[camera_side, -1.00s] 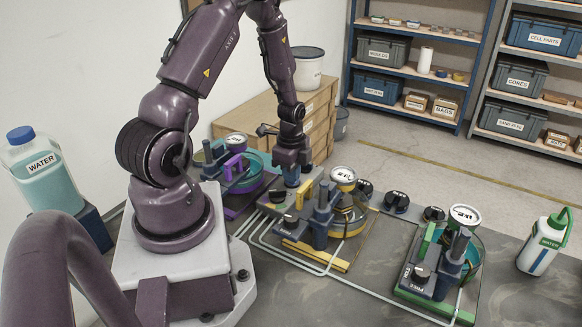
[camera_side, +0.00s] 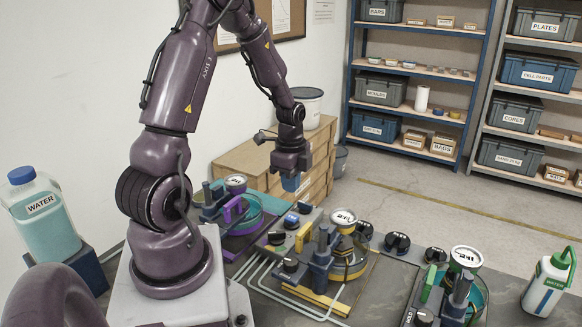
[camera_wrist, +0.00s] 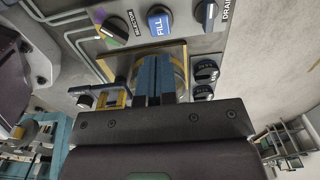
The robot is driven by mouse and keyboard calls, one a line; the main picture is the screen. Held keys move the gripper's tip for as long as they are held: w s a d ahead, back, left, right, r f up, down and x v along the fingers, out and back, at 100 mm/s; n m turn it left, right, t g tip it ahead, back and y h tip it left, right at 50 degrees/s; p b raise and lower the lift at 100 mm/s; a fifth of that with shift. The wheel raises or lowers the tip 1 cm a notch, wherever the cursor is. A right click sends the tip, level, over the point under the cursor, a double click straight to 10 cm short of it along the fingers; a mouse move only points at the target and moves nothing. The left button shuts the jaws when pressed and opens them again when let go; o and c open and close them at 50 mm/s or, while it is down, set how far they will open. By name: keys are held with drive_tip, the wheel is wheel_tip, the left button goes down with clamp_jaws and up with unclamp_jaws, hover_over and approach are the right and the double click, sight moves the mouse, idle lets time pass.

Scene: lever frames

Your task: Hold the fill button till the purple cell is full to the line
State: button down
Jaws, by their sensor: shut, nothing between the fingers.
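The purple cell (camera_side: 244,212), a round clear vessel with teal liquid and a purple handle, stands left of the panel in the side view. Its liquid level against the line is too small to read. The blue fill button (camera_side: 291,220) is on the grey panel; it also shows, labelled FILL, in the wrist view (camera_wrist: 159,20). My gripper (camera_side: 291,184) is raised above the panel, apart from the button. Its blue fingers (camera_wrist: 155,78) are together and empty in the wrist view.
The selector knob (camera_wrist: 115,29) and drain knob (camera_wrist: 206,13) flank the button. The yellow cell (camera_side: 347,262) stands right of the panel, and a green-handled cell (camera_side: 432,285) is further right. A water jug (camera_side: 43,214) is at far left, a water bottle (camera_side: 549,281) at right.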

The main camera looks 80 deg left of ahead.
drive_tip(key=shift+r, duration=2.25)
drive_tip(key=s+d+r+n+t, duration=0.2)
drive_tip(key=d+r+n, duration=0.2)
drive_tip(key=d+r, duration=0.4)
drive_tip(key=s+d+r+n+t, duration=0.3)
drive_tip(key=d+r, duration=0.6)
drive_tip(key=d, duration=0.6)
drive_tip(key=shift+s+d+n+t, duration=0.2)
drive_tip(key=shift+n+t, duration=0.1)
drive_tip(key=shift+n, duration=0.7)
drive_tip(key=shift+a, duration=0.15)
